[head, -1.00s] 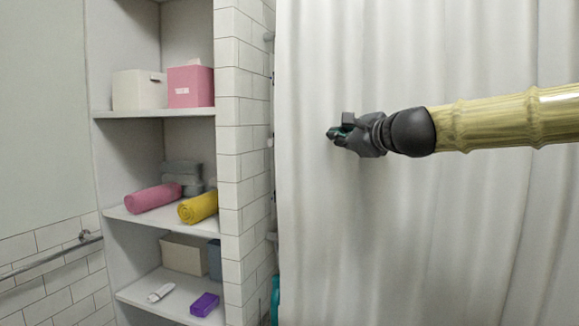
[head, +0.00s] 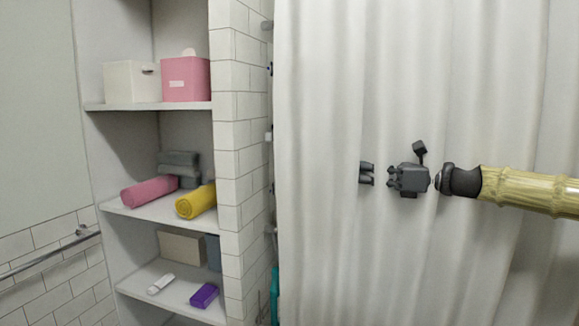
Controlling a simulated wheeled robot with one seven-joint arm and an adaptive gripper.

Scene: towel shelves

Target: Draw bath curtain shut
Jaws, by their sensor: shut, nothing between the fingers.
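The white bath curtain (head: 320,230) hangs in long folds across the middle and right of the head view. Its left edge hangs close to the tiled wall end, with a narrow gap between them. My gripper (head: 364,173) is at the curtain, right of that edge, pointing left. It is shut and holds nothing. Curtain folds hide parts of it, so the fingertips, the gripper body and the wrist show as separate pieces. The curtain's top and bottom are out of view.
A white-tiled wall end (head: 240,150) stands left of the curtain. Beyond it are shelves with a pink box (head: 186,80), a white box (head: 131,83), a pink roll (head: 149,191) and a yellow roll (head: 196,202). A metal rail (head: 45,258) is at far left.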

